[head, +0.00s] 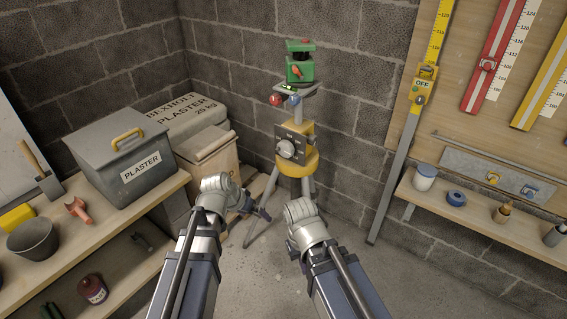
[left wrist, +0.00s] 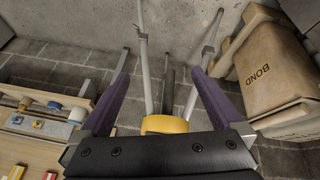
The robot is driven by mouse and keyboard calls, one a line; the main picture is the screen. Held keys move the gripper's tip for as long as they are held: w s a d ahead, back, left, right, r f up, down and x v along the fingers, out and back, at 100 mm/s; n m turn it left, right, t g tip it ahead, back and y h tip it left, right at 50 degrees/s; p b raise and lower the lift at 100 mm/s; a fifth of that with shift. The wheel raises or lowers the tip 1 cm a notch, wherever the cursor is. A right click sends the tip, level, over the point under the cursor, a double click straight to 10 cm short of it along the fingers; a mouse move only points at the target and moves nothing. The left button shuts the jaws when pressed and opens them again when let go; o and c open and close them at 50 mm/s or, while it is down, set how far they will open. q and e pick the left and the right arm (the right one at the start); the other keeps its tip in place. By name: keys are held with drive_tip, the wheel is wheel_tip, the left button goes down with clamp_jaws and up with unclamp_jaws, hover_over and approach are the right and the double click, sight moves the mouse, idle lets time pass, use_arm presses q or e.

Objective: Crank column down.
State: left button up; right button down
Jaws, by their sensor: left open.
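A tripod stands against the block wall, with a grey column (head: 298,113) rising from a yellow housing (head: 311,163). A dark panel (head: 305,140) with a pale round knob (head: 287,149) is on the housing's front. A green device (head: 300,70) sits on top, above a red ball knob (head: 275,99) and a blue one. My left gripper (head: 255,207) is open and empty, below and left of the housing. In the left wrist view its purple fingers are apart (left wrist: 160,64), with the tripod legs and yellow housing (left wrist: 165,124) beyond. My right wrist shows at lower centre; its jaws are hidden.
A bench (head: 100,258) at left holds a grey plaster box (head: 118,160), a bucket (head: 33,238) and tools. A tool board and shelf (head: 480,212) are at right, with a yellow-topped staff (head: 400,160) leaning there. Floor between is clear.

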use_arm(q)
drive_tip(key=w+d+r+m+t+h, duration=0.2)
drive_tip(key=w+d+r+t, duration=0.1)
drive_tip(key=w, duration=0.6)
drive_tip(key=m+t+h, duration=0.2)
drive_tip(key=t, duration=0.2)
approach(284, 148)
drive_tip(key=w, duration=0.1)
drive_tip(key=shift+b+x, duration=1.5)
drive_tip(key=shift+x, duration=3.05)
drive_tip(key=shift+s+d+f, duration=0.15)
drive_tip(key=shift+s+f, duration=0.05)
drive_tip(key=shift+s, duration=0.05)
use_arm(e)
wheel_tip(284, 148, down, 4)
drive_tip(key=shift+r, duration=0.1)
use_arm(q)
drive_tip(key=c, duration=1.2)
drive_tip(key=shift+c, duration=0.2)
drive_tip(key=shift+n, duration=0.3)
